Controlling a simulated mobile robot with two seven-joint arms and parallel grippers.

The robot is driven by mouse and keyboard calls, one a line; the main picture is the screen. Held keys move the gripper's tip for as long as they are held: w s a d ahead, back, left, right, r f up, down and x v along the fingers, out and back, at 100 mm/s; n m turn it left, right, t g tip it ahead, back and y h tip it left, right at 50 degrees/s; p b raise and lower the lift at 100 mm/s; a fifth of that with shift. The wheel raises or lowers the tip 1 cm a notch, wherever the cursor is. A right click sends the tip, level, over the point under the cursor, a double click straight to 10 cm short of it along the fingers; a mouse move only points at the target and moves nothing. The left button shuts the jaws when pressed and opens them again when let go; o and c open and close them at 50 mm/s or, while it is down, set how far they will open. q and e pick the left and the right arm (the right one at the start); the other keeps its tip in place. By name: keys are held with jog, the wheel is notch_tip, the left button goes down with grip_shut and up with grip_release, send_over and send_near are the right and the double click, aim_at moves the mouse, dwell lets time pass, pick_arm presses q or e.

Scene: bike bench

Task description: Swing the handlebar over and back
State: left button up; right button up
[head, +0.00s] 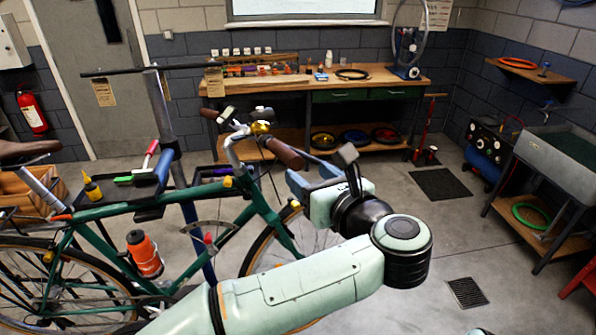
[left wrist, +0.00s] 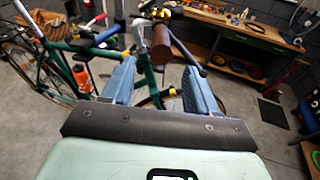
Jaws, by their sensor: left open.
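The green bicycle (head: 150,203) is held by its frame at the left. Its handlebar (head: 238,140) has a brown right-hand grip (head: 285,152) and a second brown grip farther back, with a gold bell (head: 260,128) between. My left gripper (head: 312,180) is open, its blue finger pads just to the right of and below the nearer grip. In the left wrist view, the brown grip (left wrist: 172,48) shows ahead of and between the two open fingers (left wrist: 160,85). Nothing is clamped between them. Part of the gripper is hidden behind my own wrist. My right gripper is not seen.
A workbench (head: 385,82) with tools stands along the back wall. A dark tool tray (head: 205,170) sits behind the bike frame. A metal basin (head: 560,160) stands at the right.

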pick_arm(q)
jog(key=v, duration=0.4)
jog(key=shift+w, duration=0.1)
